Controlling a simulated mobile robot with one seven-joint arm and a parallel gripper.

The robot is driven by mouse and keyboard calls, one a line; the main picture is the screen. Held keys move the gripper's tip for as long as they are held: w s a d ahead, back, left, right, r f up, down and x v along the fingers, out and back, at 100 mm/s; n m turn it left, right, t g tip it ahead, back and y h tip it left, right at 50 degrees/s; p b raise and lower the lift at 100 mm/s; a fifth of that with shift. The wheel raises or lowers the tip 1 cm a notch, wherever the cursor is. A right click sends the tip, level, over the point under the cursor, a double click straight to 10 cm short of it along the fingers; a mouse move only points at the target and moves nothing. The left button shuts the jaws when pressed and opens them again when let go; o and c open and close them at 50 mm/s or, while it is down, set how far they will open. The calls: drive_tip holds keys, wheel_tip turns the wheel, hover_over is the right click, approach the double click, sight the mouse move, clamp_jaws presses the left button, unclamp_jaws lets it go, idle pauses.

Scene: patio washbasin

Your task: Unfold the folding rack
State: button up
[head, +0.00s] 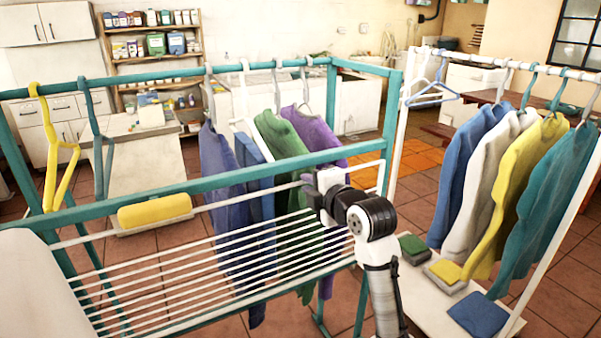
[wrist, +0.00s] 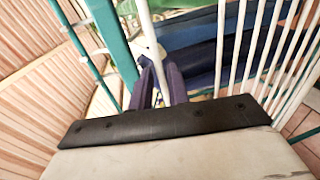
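The folding rack (head: 130,288) has a teal frame and a shelf of several thin white rods, and it fills the left and middle of the head view. A long white bar runs along the shelf's upper side. My gripper (head: 305,190) is at the right part of that bar, just below the teal top rail. In the wrist view the two dark purple fingers (wrist: 162,85) stand close together with a white bar (wrist: 152,50) between them. They appear shut on it. The exact finger contact is partly hidden. The rack's teal post (wrist: 112,40) is just left of the fingers.
Clothes on hangers, including a purple shirt (head: 314,130), hang behind the rods. A yellow hanger (head: 50,150) is on the left rail. A white clothes stand (head: 397,130) with several shirts is at right. Folded cloths (head: 478,313) lie on its base. Tiled floor shows between.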

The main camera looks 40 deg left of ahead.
drive_tip(key=p+x, duration=0.1)
drive_tip(key=x, duration=0.4)
drive_tip(key=shift+d, duration=0.1)
clamp_jaws()
